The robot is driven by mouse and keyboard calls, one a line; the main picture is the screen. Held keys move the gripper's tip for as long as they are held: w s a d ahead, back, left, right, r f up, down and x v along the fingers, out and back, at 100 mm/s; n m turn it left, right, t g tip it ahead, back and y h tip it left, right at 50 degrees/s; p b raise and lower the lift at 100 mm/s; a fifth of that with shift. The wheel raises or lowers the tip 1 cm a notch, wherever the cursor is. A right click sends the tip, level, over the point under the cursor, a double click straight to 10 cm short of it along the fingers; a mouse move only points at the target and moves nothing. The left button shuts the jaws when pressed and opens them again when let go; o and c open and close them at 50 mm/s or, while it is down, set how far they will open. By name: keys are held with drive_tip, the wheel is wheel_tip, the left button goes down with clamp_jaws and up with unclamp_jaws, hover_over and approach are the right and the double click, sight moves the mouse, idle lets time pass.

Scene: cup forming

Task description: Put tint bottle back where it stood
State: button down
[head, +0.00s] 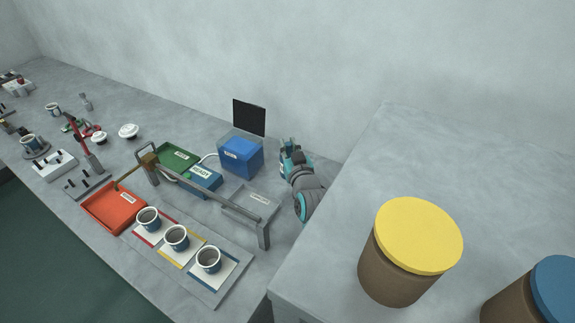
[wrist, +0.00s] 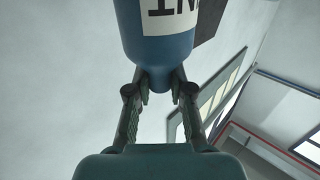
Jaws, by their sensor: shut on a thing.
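In the wrist view, the tint bottle (wrist: 165,50) is blue with a white label, partly cut off by the top edge, showing dark letters. My gripper (wrist: 160,92) is shut on the bottle's narrow end, one finger on each side. In the head view, part of my arm's end (head: 296,172) shows beside the blue box on the counter. The fingers and the bottle cannot be made out there. A blue box (head: 241,158) with a white label, too small to read surely, stands left of the arm, near the wall.
A black panel (head: 249,117) stands behind the box. A metal frame (head: 262,212) rises over the counter, near green (head: 178,157) and red (head: 108,208) trays. Several cups stand on the counter, three on coloured mats. Jars with yellow (head: 419,234) and blue (head: 556,287) lids stand at right.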

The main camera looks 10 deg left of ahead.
drive_tip(key=shift+f, duration=2.9)
drive_tip(key=shift+f, duration=0.15)
drive_tip(key=c, duration=1)
unclamp_jaws()
drive_tip(key=shift+c, duration=0.2)
drive_tip(key=v, duration=1.2)
drive_tip(key=shift+d, duration=0.1)
